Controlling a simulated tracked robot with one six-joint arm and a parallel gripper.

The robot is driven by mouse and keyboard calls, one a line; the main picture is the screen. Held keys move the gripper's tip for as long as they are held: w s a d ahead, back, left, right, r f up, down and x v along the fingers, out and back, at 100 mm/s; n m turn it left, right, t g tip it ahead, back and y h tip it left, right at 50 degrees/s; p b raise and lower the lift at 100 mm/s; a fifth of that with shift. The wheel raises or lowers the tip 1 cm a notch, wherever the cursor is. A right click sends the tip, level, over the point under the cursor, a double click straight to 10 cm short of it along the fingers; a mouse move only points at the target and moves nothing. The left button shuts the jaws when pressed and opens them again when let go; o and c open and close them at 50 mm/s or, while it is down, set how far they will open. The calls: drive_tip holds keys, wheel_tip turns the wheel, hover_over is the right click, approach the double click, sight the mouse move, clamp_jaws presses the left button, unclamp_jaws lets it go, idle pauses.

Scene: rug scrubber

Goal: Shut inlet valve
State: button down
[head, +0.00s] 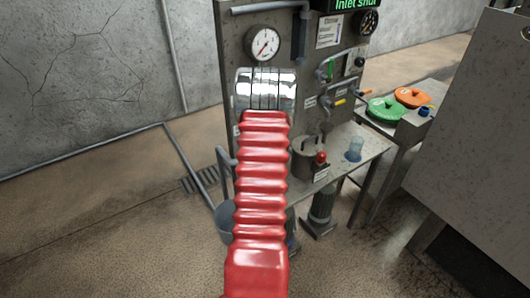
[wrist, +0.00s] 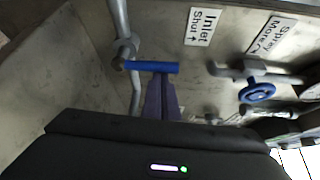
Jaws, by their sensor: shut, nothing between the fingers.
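The inlet valve's blue bar handle (wrist: 140,66) lies crosswise over a grey vertical pipe in the wrist view. A white label reading "Inlet Shut" with an arrow (wrist: 203,26) is to its right. My gripper (wrist: 161,80) shows as purple fingers, shut, with their tips at the lower edge of the handle's right half. I cannot tell whether they touch it. In the head view a green lit sign (head: 355,4) reads "Inlet shut". My red arm reaches up to the grey panel (head: 236,40) there and hides the inlet handle and my fingers.
A blue handwheel (wrist: 257,92) beside a spray label (wrist: 272,35) is right of the handle. Green (head: 386,109) and orange (head: 412,97) discs lie on a side table. A large grey cabinet (head: 475,120) stands right.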

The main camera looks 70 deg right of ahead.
drive_tip(key=s+d, duration=0.3)
drive_tip(key=v, duration=1)
drive_tip(key=shift+a+f, duration=0.2)
drive_tip(key=shift+f, duration=0.15)
drive_tip(key=shift+w, duration=0.15)
